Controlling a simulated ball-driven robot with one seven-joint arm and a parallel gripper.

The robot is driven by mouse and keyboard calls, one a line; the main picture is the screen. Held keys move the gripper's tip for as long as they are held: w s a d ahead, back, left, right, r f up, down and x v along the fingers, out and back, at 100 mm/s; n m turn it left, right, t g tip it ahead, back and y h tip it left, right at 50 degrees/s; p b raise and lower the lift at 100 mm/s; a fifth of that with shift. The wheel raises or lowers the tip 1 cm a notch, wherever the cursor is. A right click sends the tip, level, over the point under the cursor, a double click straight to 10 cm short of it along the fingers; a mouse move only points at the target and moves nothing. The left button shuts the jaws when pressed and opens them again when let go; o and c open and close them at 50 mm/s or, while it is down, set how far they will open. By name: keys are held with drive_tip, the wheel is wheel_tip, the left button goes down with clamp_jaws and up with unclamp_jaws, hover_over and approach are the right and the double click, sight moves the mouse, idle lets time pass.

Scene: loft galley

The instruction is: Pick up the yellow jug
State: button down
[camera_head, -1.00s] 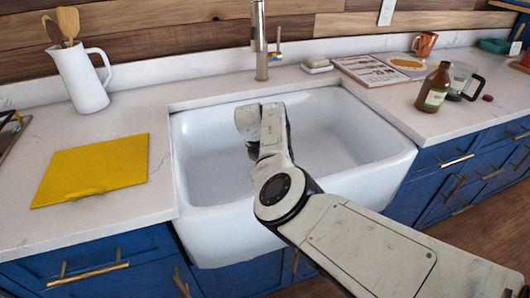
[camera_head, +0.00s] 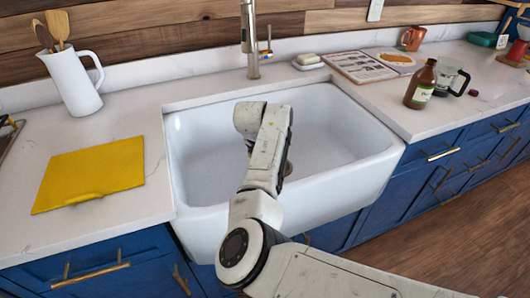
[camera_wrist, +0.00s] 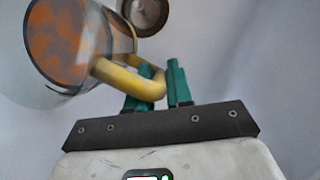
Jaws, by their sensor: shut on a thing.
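In the wrist view, the yellow jug (camera_wrist: 128,80) shows a yellow handle and a clear-looking body with an orange-and-grey patterned round face. It is tilted at the upper left. My gripper (camera_wrist: 160,88) has green fingers, and they are shut on the jug's handle. In the head view, my arm reaches into the white sink (camera_head: 325,130). The jug and my fingertips are hidden there behind the arm.
The round drain (camera_wrist: 145,12) shows beyond the jug. A brown bottle (camera_head: 421,87) and a glass jug (camera_head: 447,76) stand right.

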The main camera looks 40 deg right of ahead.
drive_tip(key=shift+s+a+r, duration=0.15)
drive_tip(key=shift+s+r, duration=0.25)
drive_tip(key=shift+s, duration=0.45)
drive_tip(key=shift+s+a+r, duration=0.2)
drive_tip(key=shift+s+r, duration=0.2)
drive_tip(key=shift+s, duration=0.4)
drive_tip(key=shift+s+a+r, duration=0.15)
drive_tip(key=shift+s+r, duration=0.25)
drive_tip(key=shift+s, duration=0.45)
